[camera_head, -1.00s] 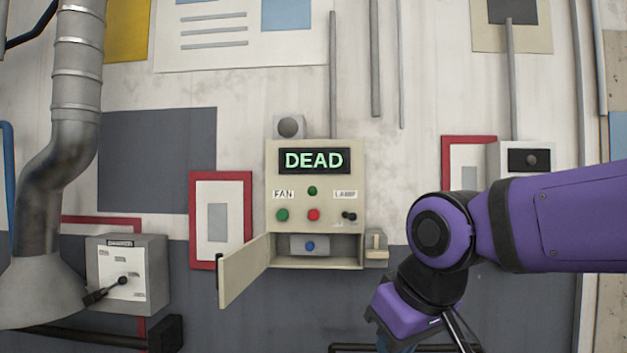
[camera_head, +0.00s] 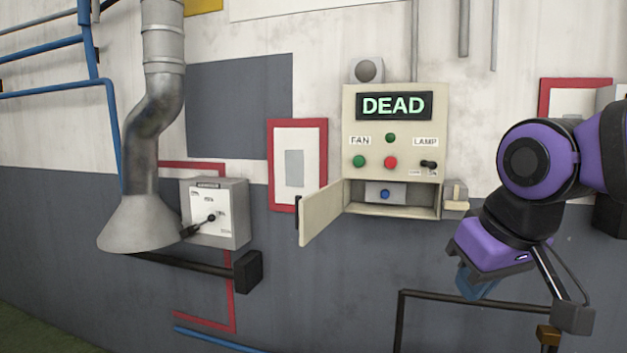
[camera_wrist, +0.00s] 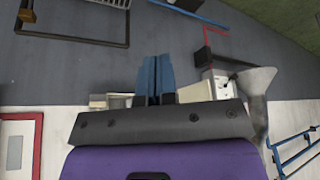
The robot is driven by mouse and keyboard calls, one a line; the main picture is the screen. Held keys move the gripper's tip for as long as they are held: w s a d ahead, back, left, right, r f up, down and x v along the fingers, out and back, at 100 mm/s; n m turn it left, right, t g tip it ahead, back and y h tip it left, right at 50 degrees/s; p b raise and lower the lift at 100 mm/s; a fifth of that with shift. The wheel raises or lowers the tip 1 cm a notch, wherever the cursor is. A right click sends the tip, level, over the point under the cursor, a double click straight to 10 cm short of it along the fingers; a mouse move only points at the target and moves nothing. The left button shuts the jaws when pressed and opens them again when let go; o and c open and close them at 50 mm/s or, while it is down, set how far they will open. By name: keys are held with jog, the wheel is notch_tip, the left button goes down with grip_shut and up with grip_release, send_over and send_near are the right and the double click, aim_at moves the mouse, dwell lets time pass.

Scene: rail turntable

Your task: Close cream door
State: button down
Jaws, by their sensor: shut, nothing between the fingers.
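The cream door (camera_head: 321,213) stands swung open at the lower left of the cream control panel (camera_head: 395,150). Its black handle (camera_head: 298,220) is at the free left edge. The open compartment (camera_head: 410,207) behind it shows a blue button (camera_head: 385,194) on a grey block. My gripper (camera_head: 476,284) is to the right of the door and lower in the head view, apart from it, partly hidden by my purple wrist. In the wrist view its blue fingers (camera_wrist: 158,78) are together and empty. Part of the cream panel (camera_wrist: 117,101) shows beside them, mostly hidden by my wrist.
A grey dial box (camera_head: 215,212) with a black lever and a flared metal duct (camera_head: 140,225) are left of the door. A dark rail (camera_head: 470,297) runs low under my gripper. The wall directly below the door looks clear.

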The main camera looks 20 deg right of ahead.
jog(key=w+a+r+n+g+h, duration=0.1)
jog(key=w+a+r+h, duration=0.15)
jog(key=w, duration=0.75)
jog(key=w+a+r+g+h, duration=0.1)
jog(key=w+r+h, duration=0.15)
jog(key=w, duration=0.85)
jog(key=w+a+r+n+g+h, duration=0.15)
jog(key=w+r, duration=0.25)
jog(key=w, duration=0.6)
jog(key=w+a+f+t+h, duration=0.2)
jog(key=w+a+f+h, duration=0.15)
jog(key=w+a, duration=0.65)
jog(key=w+a+f+t+h, duration=0.2)
jog(key=w+a+h, duration=0.35)
jog(key=a, duration=0.75)
jog(key=s+x, duration=0.2)
jog(key=x, duration=1)
jog(key=shift+s+d+f, duration=0.15)
jog(key=shift+d+f, duration=0.1)
jog(key=shift+d, duration=0.5)
jog(key=shift+s+d+m, duration=0.1)
jog(key=shift+m, duration=0.15)
